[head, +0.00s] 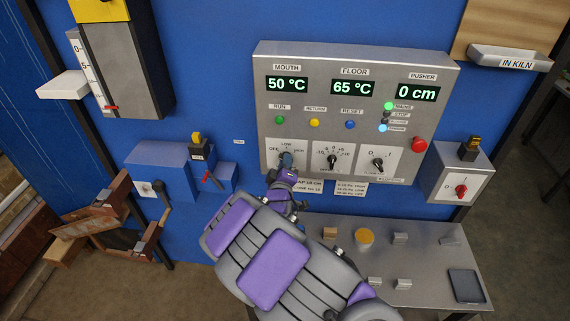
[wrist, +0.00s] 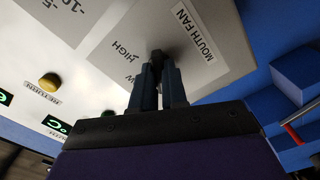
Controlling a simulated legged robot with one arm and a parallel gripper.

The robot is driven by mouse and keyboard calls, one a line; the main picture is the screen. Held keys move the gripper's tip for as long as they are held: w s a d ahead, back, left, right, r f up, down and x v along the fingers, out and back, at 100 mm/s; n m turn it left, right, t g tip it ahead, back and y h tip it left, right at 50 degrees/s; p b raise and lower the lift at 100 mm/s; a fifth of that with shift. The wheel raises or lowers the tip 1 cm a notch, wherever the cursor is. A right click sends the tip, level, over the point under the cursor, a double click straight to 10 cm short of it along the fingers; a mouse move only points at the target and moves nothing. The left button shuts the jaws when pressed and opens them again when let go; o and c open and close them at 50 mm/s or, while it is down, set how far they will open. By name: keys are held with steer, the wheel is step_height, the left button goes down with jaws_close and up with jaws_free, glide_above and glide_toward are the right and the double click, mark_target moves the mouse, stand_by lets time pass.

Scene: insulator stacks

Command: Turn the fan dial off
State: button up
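The fan dial is a dark knob on a white plate marked OFF, LOW and HIGH, at the left of the grey control panel's lower row in the head view. The plate reads MOUTH FAN in the wrist view, where the dark knob (wrist: 156,55) shows at my fingertips. My gripper (head: 286,160) reaches up to this dial and hides most of it in the head view. In the wrist view my gripper (wrist: 157,72) has its two dark fingers close on either side of the knob, seemingly touching it. Which mark the knob points to is hidden.
The grey control panel (head: 445,90) also holds two more dials (head: 332,161) (head: 378,165), small coloured buttons and a red button (head: 420,145). A metal table (head: 430,290) with small blocks stands below.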

steer(key=o, duration=0.5)
steer(key=shift+w+a, duration=0.1)
steer(key=shift+a, duration=0.1)
steer(key=shift+c, duration=0.2)
steer(key=s+p, duration=0.3)
steer(key=s, duration=0.8)
steer(key=shift+s, duration=0.35)
steer(key=shift+s+a+f+p, duration=0.1)
steer(key=shift+s+p, duration=1.2)
steer(key=shift+p, duration=0.45)
steer(key=shift+s+a+f+p, duration=0.1)
steer(key=shift+s+p, duration=1.15)
steer(key=shift+p, duration=0.45)
